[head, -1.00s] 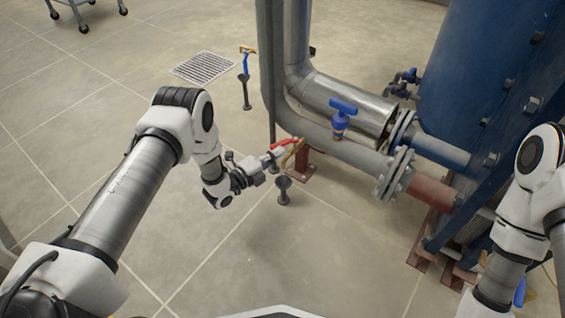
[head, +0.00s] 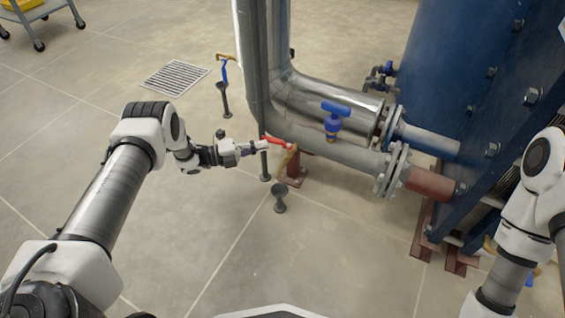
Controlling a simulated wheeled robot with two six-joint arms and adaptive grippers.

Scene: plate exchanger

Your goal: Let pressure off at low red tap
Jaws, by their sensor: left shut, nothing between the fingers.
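My left gripper (head: 259,147) is shut and empty, just left of the lever. I cannot tell whether the fingertips touch it. My right arm shows at the right edge, but its gripper is out of view.
A dark funnel drain (head: 279,196) stands below the tap. A blue-handled valve (head: 334,116) sits on the pipe above. Another blue-handled tap (head: 223,70) and a floor grate (head: 174,77) are behind. The blue exchanger (head: 440,70) fills the right; floor at front is clear.

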